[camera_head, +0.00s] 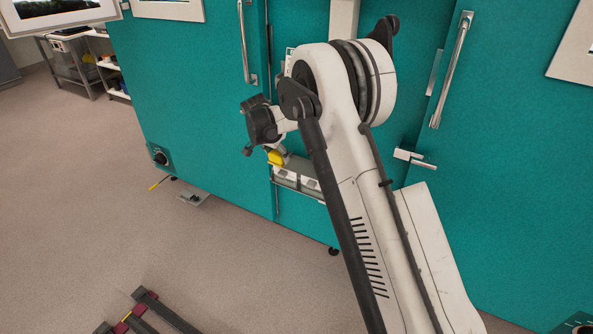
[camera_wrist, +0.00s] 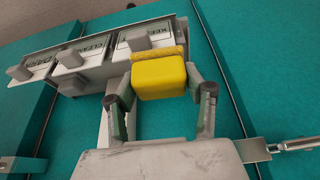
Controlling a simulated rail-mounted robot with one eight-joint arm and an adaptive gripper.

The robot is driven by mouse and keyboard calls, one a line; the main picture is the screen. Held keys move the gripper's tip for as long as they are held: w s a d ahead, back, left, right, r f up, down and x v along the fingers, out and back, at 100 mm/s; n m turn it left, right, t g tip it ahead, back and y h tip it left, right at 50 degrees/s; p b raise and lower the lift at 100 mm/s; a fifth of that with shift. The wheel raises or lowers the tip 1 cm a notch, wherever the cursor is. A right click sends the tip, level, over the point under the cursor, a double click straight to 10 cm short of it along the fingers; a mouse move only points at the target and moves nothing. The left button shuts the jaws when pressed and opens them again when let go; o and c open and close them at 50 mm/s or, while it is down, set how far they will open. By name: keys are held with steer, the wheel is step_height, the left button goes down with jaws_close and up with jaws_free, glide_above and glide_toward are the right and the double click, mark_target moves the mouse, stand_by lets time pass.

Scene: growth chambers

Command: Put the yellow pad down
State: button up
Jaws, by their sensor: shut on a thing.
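The yellow pad (camera_wrist: 159,77) is a small block between the two fingertips of my gripper (camera_wrist: 162,92) in the wrist view. My gripper is shut on it. In the head view the yellow pad (camera_head: 276,158) shows just below my gripper (camera_head: 270,148), close above a narrow grey shelf (camera_head: 301,192) on the teal chamber front. In the wrist view the shelf (camera_wrist: 98,35) has several labelled white bays with grey blocks. The pad overlaps the edge of the right-hand bay (camera_wrist: 143,38); I cannot tell whether it touches. My arm hides part of the shelf in the head view.
Teal chamber doors (camera_head: 180,90) stand behind the shelf. A metal door handle (camera_wrist: 293,144) is at the right of the wrist view, near my gripper. A long handle (camera_head: 452,70) is at right in the head view. Open floor (camera_head: 90,190) lies to the left.

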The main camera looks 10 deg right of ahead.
steer(key=b, duration=0.2)
glide_above(300, 168)
steer(key=s+a, duration=0.1)
step_height(300, 168, down, 8)
steer(key=shift+r, duration=0.25)
steer(key=shift+s+a+f, duration=0.15)
steer(key=shift+f, duration=0.4)
steer(key=shift+f+b, duration=0.45)
steer(key=shift+f, duration=0.55)
steer(key=shift+f, duration=0.1)
steer(key=o, duration=1.2)
steer(key=shift+f, duration=0.1)
